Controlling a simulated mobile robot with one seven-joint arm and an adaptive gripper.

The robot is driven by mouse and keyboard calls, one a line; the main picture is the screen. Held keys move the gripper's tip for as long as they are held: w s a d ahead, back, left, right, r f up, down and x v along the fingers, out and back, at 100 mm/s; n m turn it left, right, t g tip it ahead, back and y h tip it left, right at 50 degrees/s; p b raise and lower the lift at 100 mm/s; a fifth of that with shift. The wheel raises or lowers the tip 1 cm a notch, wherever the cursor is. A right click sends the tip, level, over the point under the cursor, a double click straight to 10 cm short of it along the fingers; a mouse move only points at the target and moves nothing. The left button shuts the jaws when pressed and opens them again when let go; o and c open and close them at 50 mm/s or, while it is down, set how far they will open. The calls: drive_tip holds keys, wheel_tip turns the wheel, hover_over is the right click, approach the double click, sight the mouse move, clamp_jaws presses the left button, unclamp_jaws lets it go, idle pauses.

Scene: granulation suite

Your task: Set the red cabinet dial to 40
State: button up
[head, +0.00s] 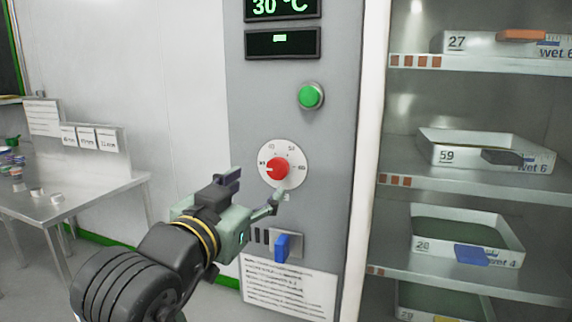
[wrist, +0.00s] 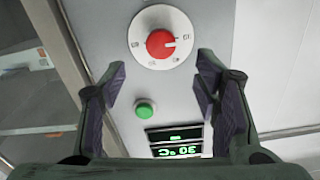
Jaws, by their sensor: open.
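The red dial (head: 277,169) sits on a round white scale plate (head: 291,153) on the grey cabinet panel. Its pointer is toward the left, near the 30 mark. The display (head: 283,8) above reads 30 °C. My gripper (head: 253,193) is open and empty, in front of the panel, just below and left of the dial. In the wrist view, which is upside down, the red dial (wrist: 160,44) lies beyond the fingertips, roughly between them in line. The open fingers (wrist: 162,75) do not touch it.
A green button (head: 311,95) is above the dial, and a blue switch (head: 283,248) is below it. Open shelves with labelled trays (head: 468,148) stand at the right. A metal table (head: 100,190) is at the left.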

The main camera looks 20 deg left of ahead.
sight(276, 170)
drive_tip(key=w+p, duration=0.2)
drive_tip(key=w, duration=0.7)
drive_tip(key=shift+w+d, duration=0.1)
drive_tip(key=shift+w, duration=0.2)
drive_tip(key=c, duration=1.1)
drive_tip(key=shift+c, duration=0.2)
drive_tip(key=shift+m+b, duration=0.3)
drive_tip(key=m+b, duration=0.3)
drive_tip(key=m, duration=0.2)
drive_tip(key=shift+f+m, duration=0.1)
drive_tip(key=shift+m, duration=0.2)
drive_tip(key=m+b, duration=0.2)
drive_tip(key=m, duration=0.3)
drive_tip(key=shift+b, duration=0.35)
drive_tip(key=shift+m, duration=0.4)
